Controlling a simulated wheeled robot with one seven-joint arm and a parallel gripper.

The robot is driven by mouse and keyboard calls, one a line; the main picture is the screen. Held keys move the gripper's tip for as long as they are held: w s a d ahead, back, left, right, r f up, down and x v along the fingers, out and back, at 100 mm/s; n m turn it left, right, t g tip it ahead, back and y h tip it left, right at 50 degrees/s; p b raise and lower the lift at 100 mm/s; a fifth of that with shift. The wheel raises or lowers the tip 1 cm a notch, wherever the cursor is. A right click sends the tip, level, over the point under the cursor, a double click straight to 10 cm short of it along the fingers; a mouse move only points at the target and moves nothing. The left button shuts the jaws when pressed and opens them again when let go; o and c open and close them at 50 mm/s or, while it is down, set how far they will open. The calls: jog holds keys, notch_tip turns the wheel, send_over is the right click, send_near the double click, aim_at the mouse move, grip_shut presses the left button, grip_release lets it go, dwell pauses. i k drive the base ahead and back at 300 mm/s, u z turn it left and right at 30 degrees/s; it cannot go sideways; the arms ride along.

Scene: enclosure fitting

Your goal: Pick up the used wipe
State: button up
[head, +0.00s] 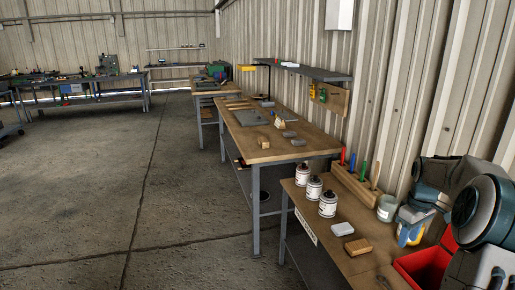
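A small whitish, rounded pad (342,229) lies on the near wooden bench (318,236), to the right of the white cans. It may be the used wipe, but it is too small to be sure. A tan block (357,247) lies just in front of it. Parts of my arm fill the right edge of the view, over the right part of the bench. My gripper's fingertips do not show, so its opening and any contents are hidden.
Several white cans (328,204) stand at the bench's left. A red bin (425,266) sits at right, by my arm. Open floor lies left.

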aim_at(300, 142)
jog(key=u, duration=0.65)
jog(key=i, duration=3)
jog(key=z, duration=0.75)
jog(key=i, duration=1.05)
jog(key=z, duration=0.35)
